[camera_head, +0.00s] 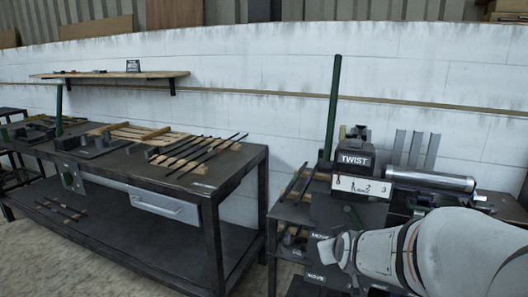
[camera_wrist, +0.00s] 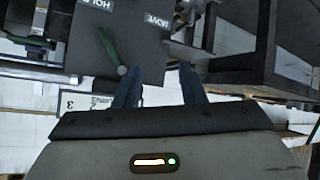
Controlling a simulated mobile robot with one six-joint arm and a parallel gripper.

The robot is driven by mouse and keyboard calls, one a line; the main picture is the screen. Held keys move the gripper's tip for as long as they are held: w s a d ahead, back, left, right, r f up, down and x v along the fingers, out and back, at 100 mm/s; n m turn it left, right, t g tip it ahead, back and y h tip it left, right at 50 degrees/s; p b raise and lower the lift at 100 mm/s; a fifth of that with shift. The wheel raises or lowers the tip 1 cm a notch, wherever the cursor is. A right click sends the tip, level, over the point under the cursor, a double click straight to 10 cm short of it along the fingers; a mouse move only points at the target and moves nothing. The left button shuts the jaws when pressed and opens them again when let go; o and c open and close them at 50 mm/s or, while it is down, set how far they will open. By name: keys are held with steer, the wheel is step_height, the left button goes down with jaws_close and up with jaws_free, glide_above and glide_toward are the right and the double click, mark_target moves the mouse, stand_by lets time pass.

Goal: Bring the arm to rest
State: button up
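My gripper (camera_wrist: 158,82) shows in the wrist view with its two dark fingers apart and nothing between them. In the head view, my white arm comes in at the lower right. Its far end is in front of the machine stand, and the fingers are too small to tell there. A dark machine with a "TWIST" label (camera_head: 355,159) stands behind it. A white numbered plate (camera_head: 360,188) is below the label. In the wrist view, a dark panel (camera_wrist: 150,45) with a green lever (camera_wrist: 108,46) lies beyond the fingers. I cannot tell whether the fingers touch anything.
A dark workbench (camera_head: 232,180) with several dark bars (camera_head: 205,152) on it stands at the left. A metal cylinder (camera_head: 430,180) lies right of the machine. A green post (camera_head: 333,105) rises behind it. A wall shelf (camera_head: 110,75) is at the back. Floor (camera_head: 70,262) shows at lower left.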

steer(key=s+a+r+g+p, duration=0.1)
steer(key=s+r+g+p, duration=0.1)
steer(key=s, duration=0.5)
steer(key=s+a+r+m+g+p, duration=0.1)
steer(key=s+r+g+p, duration=0.2)
steer(key=s+r+p, duration=0.2)
steer(key=s+a+r+m+g+y+p, duration=0.1)
steer(key=s+r+g+p, duration=0.2)
steer(key=s, duration=0.6)
steer(key=shift+s+r, duration=0.25)
steer(key=shift+s, duration=0.05)
